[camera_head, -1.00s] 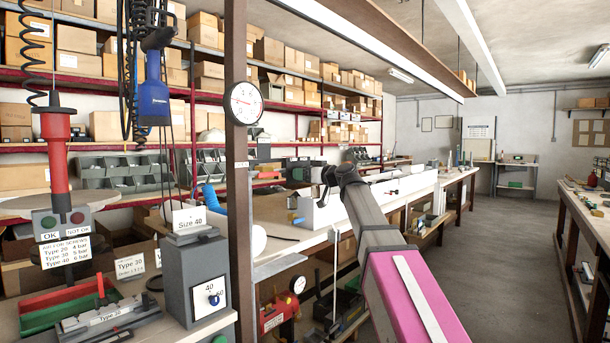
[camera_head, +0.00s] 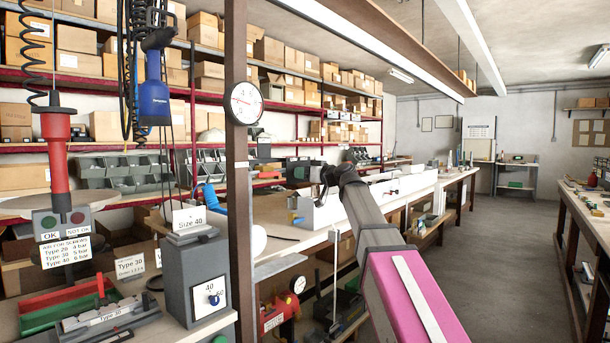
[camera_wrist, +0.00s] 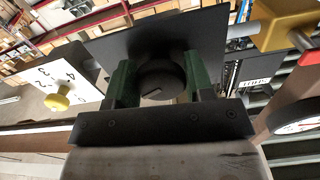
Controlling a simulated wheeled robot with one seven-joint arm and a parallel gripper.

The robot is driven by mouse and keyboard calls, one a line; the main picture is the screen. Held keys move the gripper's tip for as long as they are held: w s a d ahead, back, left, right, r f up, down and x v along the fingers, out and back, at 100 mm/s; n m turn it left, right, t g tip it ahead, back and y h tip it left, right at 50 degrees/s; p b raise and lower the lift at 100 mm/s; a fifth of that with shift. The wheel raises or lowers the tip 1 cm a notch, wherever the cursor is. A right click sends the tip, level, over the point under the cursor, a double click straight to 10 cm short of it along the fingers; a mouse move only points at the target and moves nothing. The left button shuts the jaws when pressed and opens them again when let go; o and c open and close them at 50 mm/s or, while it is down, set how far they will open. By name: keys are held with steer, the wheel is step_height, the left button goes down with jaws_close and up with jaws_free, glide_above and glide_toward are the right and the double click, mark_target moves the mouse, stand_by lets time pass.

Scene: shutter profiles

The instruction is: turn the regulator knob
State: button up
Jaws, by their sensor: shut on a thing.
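In the wrist view a dark round knob (camera_wrist: 160,84) with a short line mark on its face sits between the two green fingers of my gripper (camera_wrist: 157,80). The fingers are closed on its sides. A flat dark plate (camera_wrist: 150,38) lies behind it. In the head view my gripper (camera_head: 328,173) is small and dark at the end of my arm, in front of the long workbench. The knob cannot be made out there.
In the wrist view a white numbered panel with a yellow knob (camera_wrist: 58,102) is left, and a yellow block (camera_wrist: 285,24) and a gauge (camera_wrist: 296,115) are right. In the head view a brown post (camera_head: 238,200) and grey Size 40 box (camera_head: 190,270) stand left.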

steer(key=m, duration=0.5)
steer(key=shift+m, duration=0.4)
steer(key=m, duration=0.4)
steer(key=shift+m, duration=0.4)
steer(key=o, duration=0.9)
steer(key=shift+s, duration=0.15)
steer(key=v, duration=1)
steer(key=shift+s+d, duration=0.2)
steer(key=shift+d, duration=0.1)
